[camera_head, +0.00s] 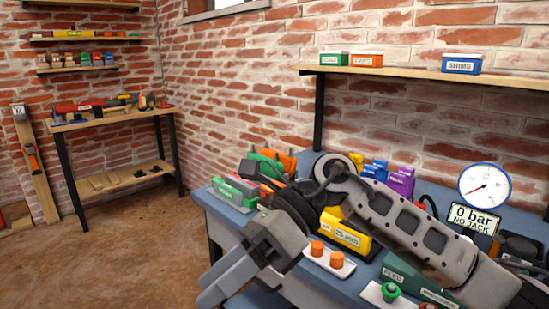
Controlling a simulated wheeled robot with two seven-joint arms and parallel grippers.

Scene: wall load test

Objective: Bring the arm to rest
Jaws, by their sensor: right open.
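My right arm (410,235) comes in from the lower right and reaches across the blue workbench (212,205). My right gripper (228,272) points down and to the left. It is open and holds nothing. It is over or just in front of the bench's left front part; its exact height above the bench I cannot tell. The arm hides part of the bench top behind it. My left gripper does not show.
The bench is crowded: a green box (233,191), a yellow box (345,234), orange knobs on a white plate (330,260), and a gauge (485,186) above a "0 bar NO JACK" display (474,217). A wall shelf (430,74) holds small boxes. The floor at left is clear.

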